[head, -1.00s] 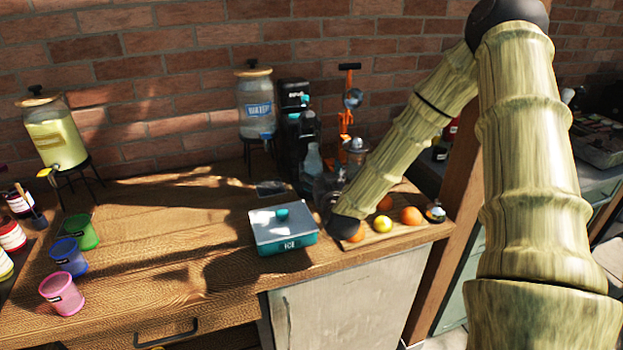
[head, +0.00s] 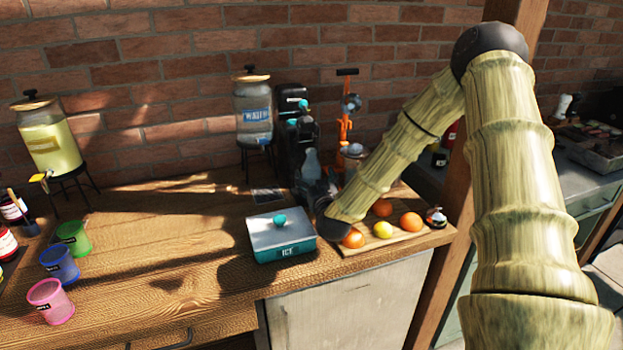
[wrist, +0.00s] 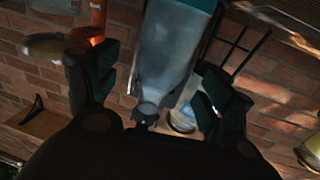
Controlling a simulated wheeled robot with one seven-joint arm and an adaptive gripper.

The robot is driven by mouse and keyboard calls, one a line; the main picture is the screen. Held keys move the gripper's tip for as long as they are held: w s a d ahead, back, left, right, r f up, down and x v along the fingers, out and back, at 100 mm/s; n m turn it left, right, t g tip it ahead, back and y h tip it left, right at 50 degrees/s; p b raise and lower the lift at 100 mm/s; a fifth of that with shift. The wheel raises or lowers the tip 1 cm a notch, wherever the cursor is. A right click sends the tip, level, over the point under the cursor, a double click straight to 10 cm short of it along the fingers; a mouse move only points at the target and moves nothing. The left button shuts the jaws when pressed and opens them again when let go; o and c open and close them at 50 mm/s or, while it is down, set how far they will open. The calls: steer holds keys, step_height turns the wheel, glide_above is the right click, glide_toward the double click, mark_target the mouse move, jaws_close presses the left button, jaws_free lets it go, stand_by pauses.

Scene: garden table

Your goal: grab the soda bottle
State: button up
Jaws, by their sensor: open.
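The soda bottle (head: 311,165) is a clear, bluish-grey bottle, upright at the front of a black soda machine (head: 294,122) near the brick wall. Its lower part is hidden behind my gripper in the head view. In the wrist view the bottle (wrist: 166,55) appears upside down, its narrow neck pointing down the picture, between my two dark fingers. My gripper (head: 316,192) is open, right in front of the bottle; it also shows in the wrist view (wrist: 150,85). I cannot tell whether a finger touches the bottle.
A teal ice box (head: 283,240) stands left of my wrist. A wooden board (head: 385,240) with oranges and a lemon lies to the right. A water dispenser (head: 254,110) and an orange press (head: 346,120) flank the machine. The wooden counter is clear at left centre.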

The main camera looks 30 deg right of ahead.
mark_target(313, 154)
steer(key=shift+p+x, duration=1)
steer(key=shift+x, duration=1.6)
steer(key=shift+a+f, duration=0.1)
steer(key=c, duration=1.6)
steer(key=shift+s+r+b, duration=0.1)
steer(key=shift+r+b, duration=0.15)
steer(key=shift+b, duration=0.05)
steer(key=shift+r, duration=0.1)
steer(key=shift+r+b, duration=0.95)
steer(key=shift+r, duration=2.2)
steer(key=shift+s+d+b+v, duration=0.2)
steer(key=shift+d+b+v, duration=0.4)
steer(key=shift+v, duration=2.65)
steer(key=shift+s+d+b+v, duration=0.25)
steer(key=shift+b+v, duration=0.55)
steer(key=shift+v, duration=2.45)
steer(key=shift+s+d+b+v, duration=0.1)
steer(key=shift+d+b+v, duration=0.5)
steer(key=shift+v, duration=2.65)
steer(key=shift+a, duration=0.1)
